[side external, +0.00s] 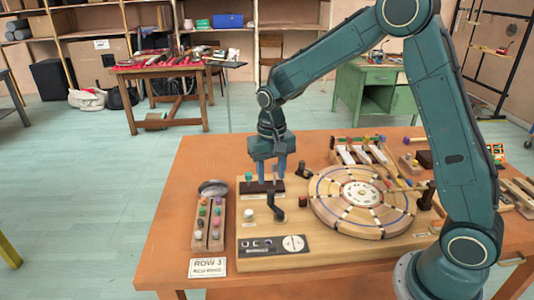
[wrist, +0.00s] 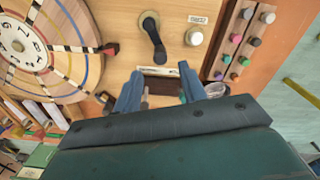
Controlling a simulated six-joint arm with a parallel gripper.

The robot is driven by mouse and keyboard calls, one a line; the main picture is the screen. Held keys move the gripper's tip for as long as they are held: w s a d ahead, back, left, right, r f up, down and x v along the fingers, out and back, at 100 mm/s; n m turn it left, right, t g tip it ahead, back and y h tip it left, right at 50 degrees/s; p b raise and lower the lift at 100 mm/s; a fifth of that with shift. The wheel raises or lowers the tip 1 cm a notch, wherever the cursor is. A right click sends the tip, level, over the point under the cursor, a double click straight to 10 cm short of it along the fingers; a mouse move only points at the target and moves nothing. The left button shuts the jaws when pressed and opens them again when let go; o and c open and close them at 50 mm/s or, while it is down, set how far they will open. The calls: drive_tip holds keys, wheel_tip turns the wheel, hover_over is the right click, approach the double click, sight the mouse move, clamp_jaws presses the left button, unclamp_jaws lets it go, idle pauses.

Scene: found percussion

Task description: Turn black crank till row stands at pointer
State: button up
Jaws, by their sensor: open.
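The wooden wheel (side external: 362,194), with coloured rings and marked segments, lies flat on a wooden board (side external: 330,250). It also shows at the left of the wrist view (wrist: 40,40). The black crank (side external: 277,208) stands on the board left of the wheel; in the wrist view the crank (wrist: 152,36) is at top centre, its arm slanting. The red-tipped dark pointer (wrist: 108,49) is at the wheel's edge. Which row faces it is unclear. My gripper (side external: 273,178) is open and empty, behind the crank above a dark block, apart from the crank; its fingers also show in the wrist view (wrist: 160,74).
A white knob (side external: 249,214) is beside the crank. A card reading ROW 3 (side external: 208,267) lies in front of a peg tray (side external: 208,225) with coloured pegs. A black knob (side external: 302,169) and a rack of bars (side external: 362,153) stand behind.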

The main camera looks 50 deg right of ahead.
sight(270, 192)
drive_tip(key=shift+f, duration=3.8)
clamp_jaws()
drive_tip(key=shift+a+n, duration=0.2)
drive_tip(key=shift+n, duration=0.2)
drive_tip(key=shift+w+a+n, duration=0.1)
drive_tip(key=shift+a+n, duration=0.25)
drive_tip(key=shift+n, duration=0.45)
drive_tip(key=n, duration=0.1)
drive_tip(key=a+n, duration=0.1)
drive_tip(key=n, duration=0.1)
drive_tip(key=shift+a+n, duration=0.15)
drive_tip(key=shift+n, duration=0.15)
drive_tip(key=n, duration=0.2)
drive_tip(key=a+n, duration=0.1)
drive_tip(key=n, duration=0.1)
drive_tip(key=s+n, duration=0.1)
drive_tip(key=shift+s+a+n, duration=0.1)
drive_tip(key=shift+a+n, duration=0.3)
